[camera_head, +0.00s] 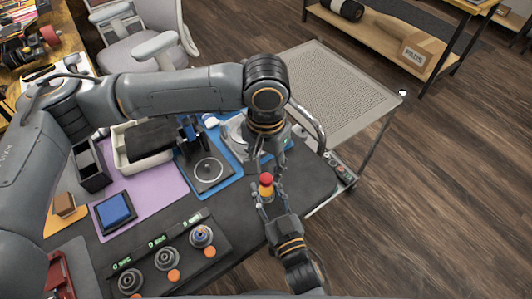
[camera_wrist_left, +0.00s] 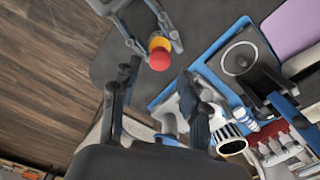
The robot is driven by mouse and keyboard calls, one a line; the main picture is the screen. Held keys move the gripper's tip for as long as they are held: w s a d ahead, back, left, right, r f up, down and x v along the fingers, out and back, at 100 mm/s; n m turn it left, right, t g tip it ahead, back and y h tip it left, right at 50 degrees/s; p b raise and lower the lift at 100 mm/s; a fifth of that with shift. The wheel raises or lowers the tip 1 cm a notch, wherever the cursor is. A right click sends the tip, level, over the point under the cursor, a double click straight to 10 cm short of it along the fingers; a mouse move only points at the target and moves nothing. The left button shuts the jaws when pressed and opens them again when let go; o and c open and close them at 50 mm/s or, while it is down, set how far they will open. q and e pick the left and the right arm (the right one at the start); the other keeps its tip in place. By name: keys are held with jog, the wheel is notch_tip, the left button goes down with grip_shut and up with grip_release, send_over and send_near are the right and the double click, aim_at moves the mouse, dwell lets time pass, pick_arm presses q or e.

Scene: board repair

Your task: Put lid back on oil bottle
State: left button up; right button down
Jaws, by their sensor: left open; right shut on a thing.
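A small yellow bottle (camera_head: 266,192) with a red top (camera_head: 266,179) is held upright between the fingers of my right gripper (camera_head: 268,197) above the dark bench. I take it to be the oil bottle, with the red part as its lid. The left wrist view also shows the red top (camera_wrist_left: 159,61) and the yellow body (camera_wrist_left: 158,44) between the right fingers. My left gripper (camera_head: 268,163) is open and empty, just above and behind the red top, apart from it. In the left wrist view, its two fingers (camera_wrist_left: 155,95) stand wide apart.
A blue mat with a black device (camera_head: 208,172) lies behind left. A purple mat (camera_head: 150,203) holds a blue-topped pad (camera_head: 115,210). A holder with several round fittings (camera_head: 166,259) is at front left. The right bench edge has a control strip (camera_head: 340,170).

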aim_at(266, 178)
pick_arm(q)
jog(key=shift+f, duration=2)
jog(key=shift+c, duration=0.2)
grip_shut()
jog(key=m, duration=1.4)
jog(key=shift+m, duration=0.4)
jog(key=shift+o, duration=0.5)
grip_release()
